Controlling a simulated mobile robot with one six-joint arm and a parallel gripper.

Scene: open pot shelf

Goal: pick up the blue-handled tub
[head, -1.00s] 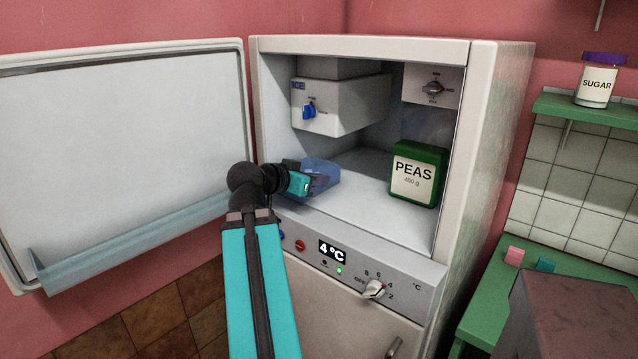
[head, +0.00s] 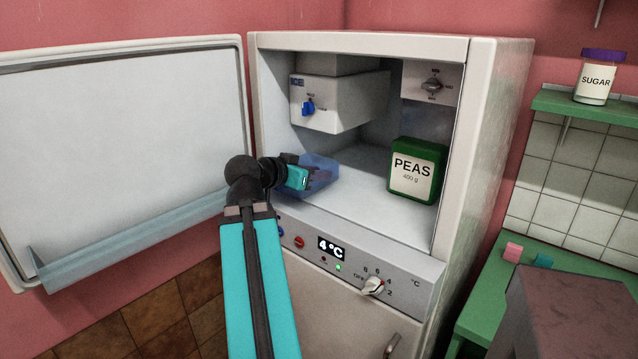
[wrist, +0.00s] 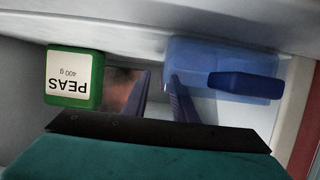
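The blue-handled tub is a see-through blue box (head: 326,168) on the floor of the open fridge, at its left side. The wrist view shows the tub (wrist: 215,52) and its solid dark blue handle (wrist: 244,85) at the right. My gripper (head: 318,178) is in front of the tub in the head view and hides part of it, including the handle. In the wrist view the two fingers (wrist: 160,80) stand apart with nothing held between them. The right finger overlaps the tub's left edge, and the handle lies to the right of both fingers. I cannot tell whether anything touches.
A green PEAS box (head: 417,172) stands to the right on the fridge floor. A white compartment with a blue knob (head: 338,102) hangs above. The open fridge door (head: 120,150) is at the left. A reddish-brown patch (wrist: 118,84) shows beside the peas box in the wrist view.

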